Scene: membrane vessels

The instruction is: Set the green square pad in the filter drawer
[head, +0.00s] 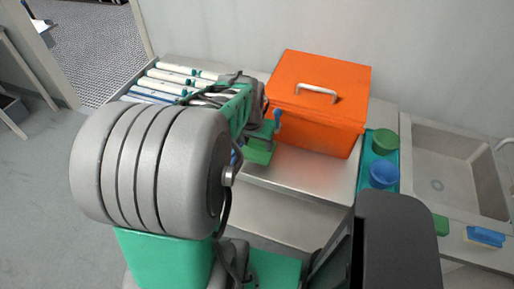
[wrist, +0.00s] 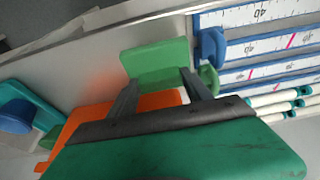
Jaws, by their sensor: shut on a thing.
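The green square pad (wrist: 155,58) is held between the two grey fingers of my gripper (wrist: 158,80) in the wrist view. In the head view the pad (head: 258,153) hangs at my gripper (head: 264,134), over the front of the steel counter, left of and in front of the orange box. My gripper is shut on the pad by its near part, and its far part sticks out beyond the fingertips. I cannot make out the filter drawer for certain in either view.
The orange box (head: 318,105) with a white handle stands close right of my gripper. White tubes (head: 180,80) lie behind at left; blue-framed scales (wrist: 265,45) show in the wrist view. A teal tray (head: 366,168) holds round green and blue pieces. A sink (head: 450,165) lies right.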

